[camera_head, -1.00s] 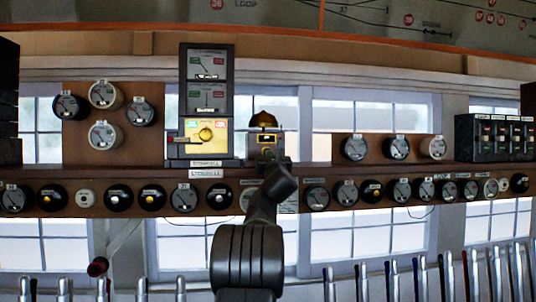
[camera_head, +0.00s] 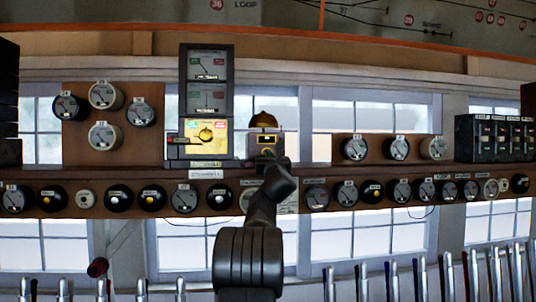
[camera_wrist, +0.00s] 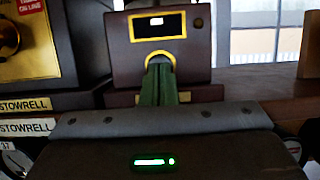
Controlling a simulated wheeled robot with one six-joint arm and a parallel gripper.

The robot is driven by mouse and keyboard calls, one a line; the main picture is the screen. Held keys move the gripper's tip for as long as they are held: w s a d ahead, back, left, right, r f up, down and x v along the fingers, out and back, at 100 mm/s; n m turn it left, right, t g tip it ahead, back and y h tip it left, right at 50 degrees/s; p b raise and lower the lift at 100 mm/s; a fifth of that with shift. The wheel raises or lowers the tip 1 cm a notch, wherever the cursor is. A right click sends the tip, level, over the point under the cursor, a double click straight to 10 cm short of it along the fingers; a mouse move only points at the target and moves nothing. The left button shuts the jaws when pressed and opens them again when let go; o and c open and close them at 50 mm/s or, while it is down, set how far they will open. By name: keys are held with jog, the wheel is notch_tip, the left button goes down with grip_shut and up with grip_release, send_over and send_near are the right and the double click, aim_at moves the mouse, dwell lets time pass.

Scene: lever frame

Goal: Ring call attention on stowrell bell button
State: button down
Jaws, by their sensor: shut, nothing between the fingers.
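The bell unit (camera_head: 280,146) is a brown box with a brass dome (camera_head: 263,119) on top, on the shelf in the head view. In the wrist view the box (camera_wrist: 200,65) shows a brass-framed window and, below it, a round brass ring (camera_wrist: 177,58). My gripper (camera_wrist: 159,66) is shut and empty, its green fingers together. The fingertips overlap the ring's centre and hide any button there; I cannot tell whether they touch. In the head view my wrist covers the lower front of the unit.
Left of the bell stands the Stowrell block instrument, with a yellow lower panel (camera_head: 222,147); its side is close in the wrist view (camera_wrist: 40,45). Round dials line the board below the shelf (camera_head: 335,172). Black switch boxes (camera_head: 465,138) stand at right, levers along the bottom.

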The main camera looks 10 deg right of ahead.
jog(key=shift+s+b, duration=0.55)
jog(key=shift+b, duration=0.05)
jog(key=s+b, duration=0.3)
jog(key=s, duration=0.2)
dwell(0.6)
jog(key=b+v, duration=0.7)
jog(key=v, duration=0.6)
jog(key=shift+s, duration=0.4)
